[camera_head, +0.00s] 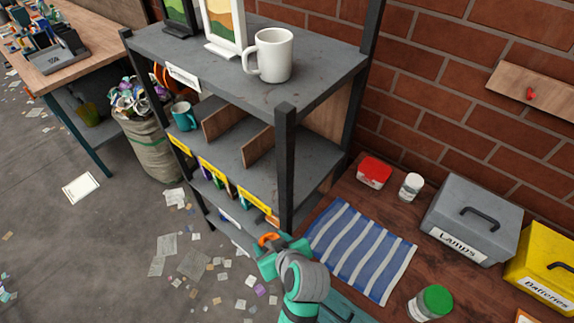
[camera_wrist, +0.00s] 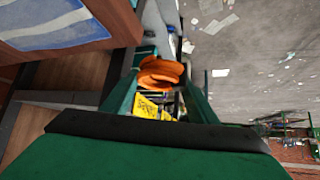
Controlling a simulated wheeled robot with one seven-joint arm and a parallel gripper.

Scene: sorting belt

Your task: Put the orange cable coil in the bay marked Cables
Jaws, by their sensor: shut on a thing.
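The orange cable coil (camera_head: 268,239) is between the fingers of my gripper (camera_head: 270,250), in front of the right end of the grey shelf unit (camera_head: 318,190). In the wrist view the coil (camera_wrist: 160,72) sits between the two green fingers, which are shut on it. The coil is held near the lower shelf levels, by the front right post. Yellow labels (camera_head: 218,173) run along a shelf edge; their words are too small to read in the head view. I cannot tell which bay is marked Cables. The lower bays are partly hidden.
A wooden bench at right bears a striped blue cloth (camera_head: 360,250), a grey Lamps box (camera_head: 470,220) and a yellow Batteries box (camera_head: 545,265). A white mug (camera_head: 272,55) stands on the shelf top. A teal mug (camera_head: 184,116) stands below. Papers litter the floor.

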